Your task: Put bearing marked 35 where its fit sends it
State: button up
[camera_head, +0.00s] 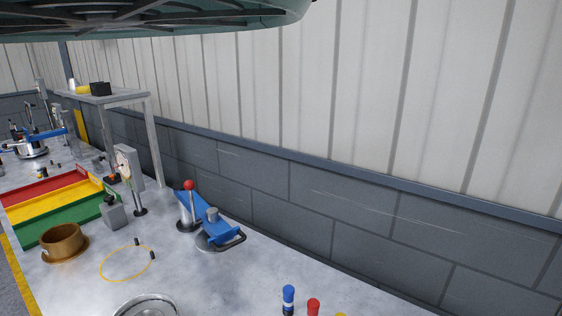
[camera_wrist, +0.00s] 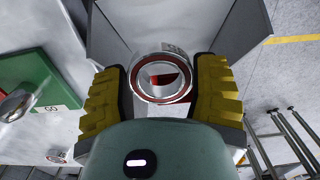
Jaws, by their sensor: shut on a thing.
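My gripper (camera_wrist: 163,66) is shut on a silver ring bearing (camera_wrist: 163,98) with a red inner ring, held between its yellow pads in the wrist view. A small pale mark shows on the bearing's far edge, too small to read. A green tray (camera_wrist: 42,82) with a "GO" label is left of my gripper there, apart from the bearing, with a silver round thing beside it. In the head view, red (camera_head: 35,191), yellow (camera_head: 40,203) and green (camera_head: 45,227) trays lie side by side at the left. My gripper is not visible in the head view.
A dial gauge stand (camera_head: 128,165) and a grey block (camera_head: 113,215) stand by the trays. A brown flanged cup (camera_head: 63,240), a blue clamp device (camera_head: 205,222) with a red knob, and blue (camera_head: 288,298) and red (camera_head: 313,306) capped items share the table. A wall runs behind.

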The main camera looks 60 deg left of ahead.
notch_tip(320, 180, down, 5)
jog(key=b, duration=0.2)
jog(key=shift+b, duration=0.4)
jog(key=shift+r, duration=0.1)
jog(key=o, duration=1.3)
jog(key=shift+a+r, duration=0.1)
jog(key=shift+r, duration=1.05)
notch_tip(320, 180, up, 10)
jog(key=shift+d+f, duration=0.15)
jog(key=shift+d, duration=0.05)
